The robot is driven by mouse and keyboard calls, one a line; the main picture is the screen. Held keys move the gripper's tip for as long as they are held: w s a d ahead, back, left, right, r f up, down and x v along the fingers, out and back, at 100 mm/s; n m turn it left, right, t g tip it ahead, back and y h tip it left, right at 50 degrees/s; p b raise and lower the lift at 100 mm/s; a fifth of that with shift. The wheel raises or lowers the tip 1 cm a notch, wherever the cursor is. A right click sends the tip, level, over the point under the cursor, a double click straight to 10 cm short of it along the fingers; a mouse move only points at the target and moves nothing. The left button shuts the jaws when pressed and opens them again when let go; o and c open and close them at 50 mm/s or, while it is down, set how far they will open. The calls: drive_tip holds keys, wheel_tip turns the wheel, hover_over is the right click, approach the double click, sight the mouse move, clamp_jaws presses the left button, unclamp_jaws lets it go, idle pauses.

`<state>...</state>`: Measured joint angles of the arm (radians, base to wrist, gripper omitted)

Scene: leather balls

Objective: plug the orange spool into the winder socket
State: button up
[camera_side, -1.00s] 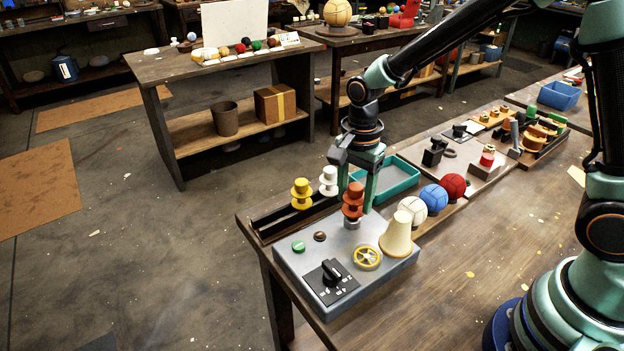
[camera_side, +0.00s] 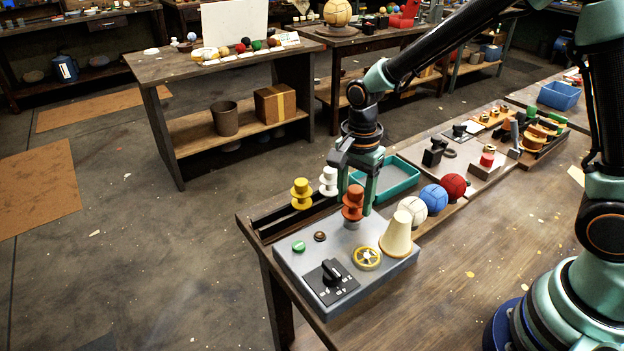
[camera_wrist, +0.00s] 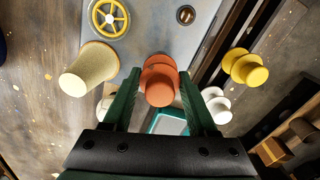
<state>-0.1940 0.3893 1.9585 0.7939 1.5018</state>
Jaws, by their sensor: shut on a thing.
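The orange spool (camera_side: 352,212) is upright at the back of the grey winder box (camera_side: 297,262). Its lower end is down at the winder socket, which is now almost hidden beneath it; I cannot tell how deep it sits. My gripper (camera_side: 357,197) is shut on the spool, with a green finger on each side. In the wrist view the spool (camera_wrist: 160,84) shows between the fingertips of my gripper (camera_wrist: 160,100).
A cream cone (camera_side: 397,236), yellow handwheel (camera_side: 367,257) and black knob (camera_side: 332,272) stand on the box. Yellow (camera_side: 302,194) and white (camera_side: 328,181) spools stand in a dark rack behind. White, blue and red balls line the right; a teal tray (camera_side: 390,178) lies behind.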

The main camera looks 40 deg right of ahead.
drive_tip(key=shift+f, duration=0.45)
drive_tip(key=o, duration=1.3)
drive_tip(key=shift+o, duration=0.2)
wheel_tip(320, 180, up, 12)
drive_tip(key=shift+r, duration=0.1)
drive_tip(key=s+d+r+n+t, duration=0.5)
drive_tip(key=s+n, duration=0.5)
drive_tip(key=n, duration=0.5)
drive_tip(key=d, duration=0.2)
drive_tip(key=shift+d+t, duration=0.3)
